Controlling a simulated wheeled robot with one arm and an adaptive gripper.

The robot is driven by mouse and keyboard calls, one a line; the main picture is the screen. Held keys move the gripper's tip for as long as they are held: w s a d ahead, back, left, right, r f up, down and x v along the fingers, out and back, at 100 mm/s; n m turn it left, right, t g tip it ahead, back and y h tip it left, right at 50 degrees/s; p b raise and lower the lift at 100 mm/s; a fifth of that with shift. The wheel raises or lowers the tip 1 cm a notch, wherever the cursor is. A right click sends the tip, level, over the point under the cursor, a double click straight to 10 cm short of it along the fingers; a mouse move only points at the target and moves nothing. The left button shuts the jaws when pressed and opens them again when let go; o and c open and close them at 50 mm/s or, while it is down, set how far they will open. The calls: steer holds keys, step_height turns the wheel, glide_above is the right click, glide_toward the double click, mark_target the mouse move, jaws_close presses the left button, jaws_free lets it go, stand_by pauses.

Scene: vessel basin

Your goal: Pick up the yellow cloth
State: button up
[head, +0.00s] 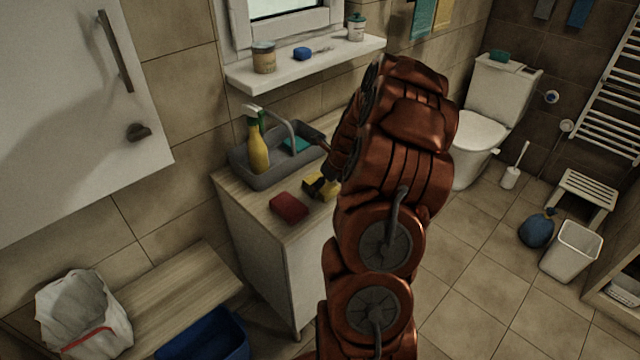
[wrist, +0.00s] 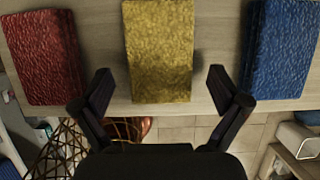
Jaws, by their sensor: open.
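The yellow cloth (wrist: 160,45) is a folded, textured block lying on the wooden counter, in the middle of the wrist view. In the head view the yellow cloth (head: 327,190) is partly hidden by my gripper and arm. My gripper (wrist: 160,76) is open and empty, with one finger on each side of the cloth's near end. A gap shows between each finger and the cloth. In the head view my gripper (head: 315,186) is low over the counter at the cloth; I cannot tell its exact height.
A red cloth (wrist: 43,58) lies left of the yellow one and a blue cloth (wrist: 281,48) right. In the head view the red cloth (head: 289,207) is near the counter's front edge. Behind stands a grey basin (head: 245,172) with a yellow spray bottle (head: 258,150) and a tap.

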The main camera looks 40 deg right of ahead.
mark_target(326, 186)
steer(key=shift+w+f, duration=0.1)
steer(key=shift+f, duration=0.05)
steer(key=shift+c, duration=0.4)
steer(key=c, duration=1.1)
steer(key=shift+o, duration=0.2)
steer(key=shift+d+r+b, duration=0.1)
steer(key=shift+r+b, duration=0.3)
steer(key=shift+r, duration=0.2)
step_height(326, 186, up, 2)
steer(key=shift+r+b, duration=0.1)
steer(key=shift+b, duration=0.4)
steer(key=s+d+b, duration=0.1)
steer(key=s+b, duration=0.1)
steer(key=s, duration=0.5)
steer(key=s+d+r+b, duration=0.1)
steer(key=s+d+b, duration=0.1)
steer(key=s, duration=0.6)
steer(key=shift+s+d+r, duration=0.15)
steer(key=shift+s+r, duration=0.15)
